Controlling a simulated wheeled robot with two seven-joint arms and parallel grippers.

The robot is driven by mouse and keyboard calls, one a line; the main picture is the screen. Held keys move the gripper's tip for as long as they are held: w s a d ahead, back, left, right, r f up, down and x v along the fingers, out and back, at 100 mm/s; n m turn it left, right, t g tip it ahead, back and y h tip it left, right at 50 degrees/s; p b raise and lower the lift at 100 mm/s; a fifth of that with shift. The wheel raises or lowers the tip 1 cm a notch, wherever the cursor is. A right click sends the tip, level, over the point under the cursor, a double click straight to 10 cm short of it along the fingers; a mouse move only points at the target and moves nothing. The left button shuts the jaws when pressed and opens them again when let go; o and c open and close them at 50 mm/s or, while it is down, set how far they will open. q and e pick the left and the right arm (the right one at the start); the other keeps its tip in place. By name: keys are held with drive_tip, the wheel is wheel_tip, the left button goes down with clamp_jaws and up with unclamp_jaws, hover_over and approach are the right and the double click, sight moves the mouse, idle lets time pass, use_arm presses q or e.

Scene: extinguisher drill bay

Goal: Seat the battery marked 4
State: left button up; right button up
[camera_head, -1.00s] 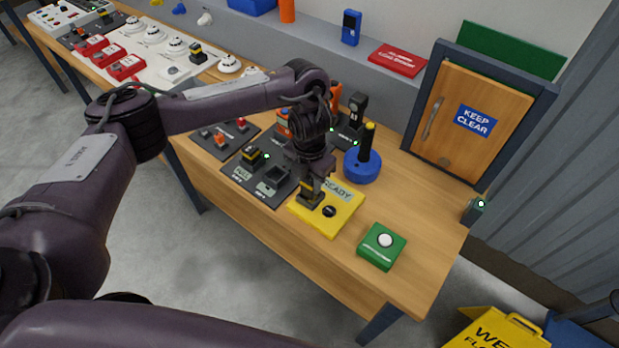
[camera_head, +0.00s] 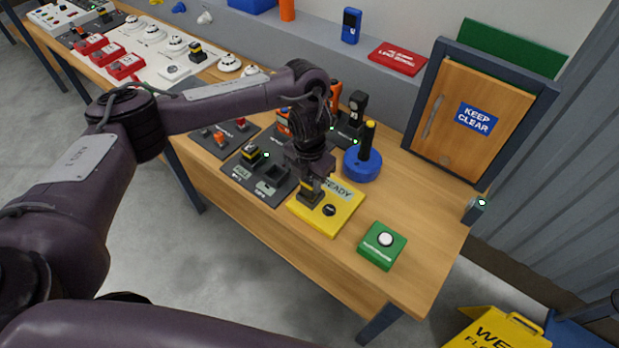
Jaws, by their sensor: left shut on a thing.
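My left gripper (camera_head: 312,184) comes down over the yellow READY pad (camera_head: 341,221), at its left part. It is shut on a dark battery with a yellow band (camera_head: 308,197), which is upright at the pad; whether its base touches the pad I cannot tell. Its number is not legible. A dark charger plate (camera_head: 236,176) lies left of the pad. A similar dark and yellow battery (camera_head: 250,153) stands in its rear bay, and its front bay (camera_head: 266,188) looks empty. My right gripper is not in view.
A green box with a white button (camera_head: 382,246) stands right of the pad, near the table's front edge. A blue round base with a black post (camera_head: 362,165) stands behind the pad. A small KEEP CLEAR door (camera_head: 470,125) stands at the back right.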

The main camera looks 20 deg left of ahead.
use_arm(q)
drive_tip(key=shift+f+b, duration=1.1)
drive_tip(key=shift+f, duration=0.15)
idle(0.4)
drive_tip(key=o, duration=1.6)
drive_tip(key=shift+r, duration=0.1)
drive_tip(key=shift+r+p, duration=3.3)
drive_tip(key=shift+r, duration=0.15)
drive_tip(key=shift+s+f, duration=0.1)
